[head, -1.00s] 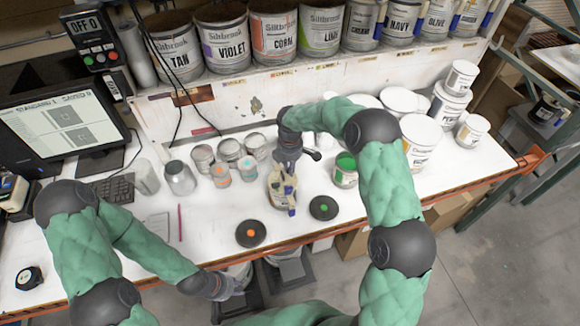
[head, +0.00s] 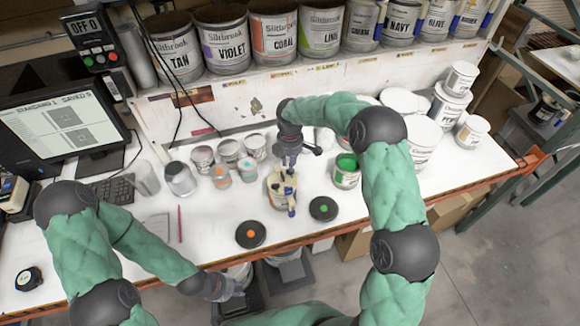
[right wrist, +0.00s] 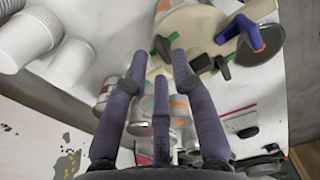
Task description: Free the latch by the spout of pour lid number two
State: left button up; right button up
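A beige pour lid (head: 281,186) sits on a can at the middle of the table's front part. Its dark blue parts face the front. In the right wrist view the lid (right wrist: 205,22) lies at the top, with a blue and orange lever (right wrist: 249,34), a dark spout-like part and green tabs (right wrist: 201,64). My right gripper (right wrist: 160,58) has its fingers spread close to the lid's edge, a green piece showing between the tips; contact is unclear. It also shows above the lid in the head view (head: 289,166). My left gripper (head: 236,291) is low at the front; its fingers are unclear. I cannot read a lid number.
Dark round pads with an orange dot (head: 250,234) and a green dot (head: 323,208) lie in front of the lid. A can with green paint (head: 346,171) stands to its right, several small cans and cups to its left. The paint shelf (head: 330,72) runs behind.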

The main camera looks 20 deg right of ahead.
notch_tip(320, 180, up, 9)
dwell(0.3)
pick_arm(q)
jog(key=shift+s, duration=0.1)
pick_arm(e)
jog(key=shift+f, duration=0.1)
dwell(0.3)
